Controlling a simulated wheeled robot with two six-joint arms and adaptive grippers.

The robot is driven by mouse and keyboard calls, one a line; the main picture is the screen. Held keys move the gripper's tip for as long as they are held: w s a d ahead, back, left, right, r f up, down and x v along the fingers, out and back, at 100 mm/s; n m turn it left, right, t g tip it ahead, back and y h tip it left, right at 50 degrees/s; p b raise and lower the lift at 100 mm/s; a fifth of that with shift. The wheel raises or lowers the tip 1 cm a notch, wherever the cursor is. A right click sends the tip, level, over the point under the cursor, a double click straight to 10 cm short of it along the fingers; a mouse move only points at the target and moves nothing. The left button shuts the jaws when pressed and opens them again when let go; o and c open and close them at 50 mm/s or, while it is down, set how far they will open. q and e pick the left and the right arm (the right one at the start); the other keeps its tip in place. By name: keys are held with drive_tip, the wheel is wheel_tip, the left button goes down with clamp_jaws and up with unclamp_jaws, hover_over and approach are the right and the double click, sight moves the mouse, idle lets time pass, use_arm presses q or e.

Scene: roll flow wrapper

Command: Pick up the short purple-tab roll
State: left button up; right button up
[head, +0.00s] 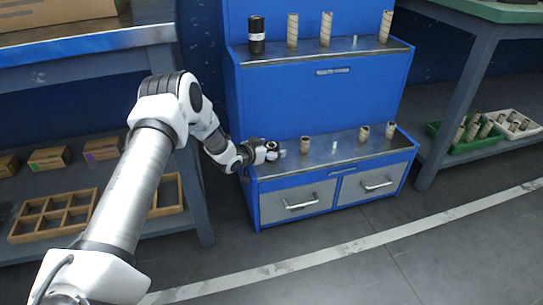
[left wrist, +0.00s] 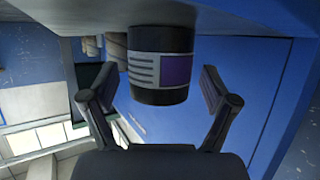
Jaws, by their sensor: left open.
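A short dark roll (left wrist: 158,88) with a grey-white label and a purple tab (left wrist: 177,71) shows in the left wrist view, between and just beyond my open fingers. My left gripper (left wrist: 150,82) is open, one finger on each side of the roll; I see gaps between the fingers and the roll. In the head view my left gripper (head: 277,151) is at the left end of the lower steel shelf (head: 320,153) of a blue cabinet. The roll is not clear there, hidden by or merged with the gripper. My right gripper is not in view.
Small cardboard tubes (head: 364,133) and a white peg (head: 334,134) stand along the lower shelf. A black roll (head: 256,35) and taller tubes (head: 326,29) stand on the upper shelf. Tables flank the cabinet; a green crate (head: 464,134) sits right.

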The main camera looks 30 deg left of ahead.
use_arm(q)
drive_tip(key=c, duration=1.4)
drive_tip(key=shift+o, duration=0.2)
drive_tip(key=shift+r, duration=0.1)
